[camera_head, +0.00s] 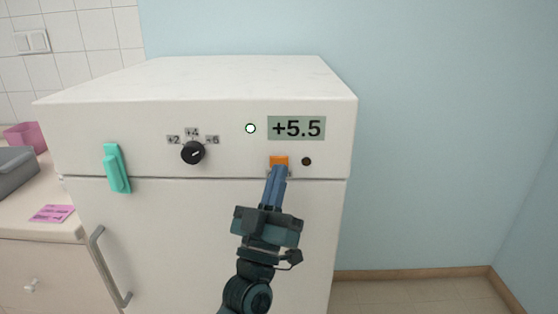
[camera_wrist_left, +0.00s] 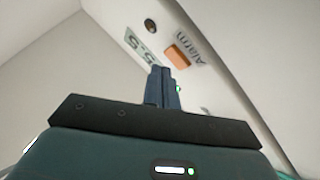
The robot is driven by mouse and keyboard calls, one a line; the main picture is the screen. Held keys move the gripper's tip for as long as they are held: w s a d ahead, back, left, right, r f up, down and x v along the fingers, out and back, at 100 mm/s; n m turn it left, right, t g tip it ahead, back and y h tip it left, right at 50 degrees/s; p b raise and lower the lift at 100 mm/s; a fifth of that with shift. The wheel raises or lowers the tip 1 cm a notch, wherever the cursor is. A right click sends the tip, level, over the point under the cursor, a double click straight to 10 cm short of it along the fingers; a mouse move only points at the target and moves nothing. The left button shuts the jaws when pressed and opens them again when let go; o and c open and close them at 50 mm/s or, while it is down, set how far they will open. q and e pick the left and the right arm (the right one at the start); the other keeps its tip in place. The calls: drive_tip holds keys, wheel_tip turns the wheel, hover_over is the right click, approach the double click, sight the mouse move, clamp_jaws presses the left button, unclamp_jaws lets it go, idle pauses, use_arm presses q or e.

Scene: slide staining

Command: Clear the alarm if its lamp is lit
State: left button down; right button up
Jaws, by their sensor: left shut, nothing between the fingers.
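The orange alarm button (camera_head: 278,160) is on the white fridge's top front panel, and it shows beside the word "Alarm" in the left wrist view (camera_wrist_left: 177,55). A small round lamp (camera_head: 306,161) right of the button is dark brown and looks unlit; it is also dark in the left wrist view (camera_wrist_left: 151,25). My left gripper (camera_head: 279,168) is shut and empty, its fingertips just below the button and overlapping its lower edge in the head view. The fingertips also show in the left wrist view (camera_wrist_left: 164,69). I cannot tell whether they touch the button. My right gripper is not in view.
The display (camera_head: 296,128) reads +5.5. A pale round light (camera_head: 250,128) is left of it, and a black dial (camera_head: 192,153) further left. A teal clip (camera_head: 117,168) hangs on the front. A pink note (camera_head: 52,213) lies on the left counter. Right of the fridge is free.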

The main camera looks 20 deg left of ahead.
use_arm(q)
drive_tip(key=shift+s+d+p, duration=0.2)
drive_tip(key=shift+s+d, duration=0.1)
drive_tip(key=shift+s, duration=0.5)
drive_tip(key=shift+s+d+p, duration=0.25)
drive_tip(key=shift+s, duration=0.6)
drive_tip(key=shift+s+d+p, duration=0.2)
drive_tip(key=shift+s+d, duration=0.1)
drive_tip(key=shift+s, duration=0.5)
drive_tip(key=shift+w+f, duration=0.1)
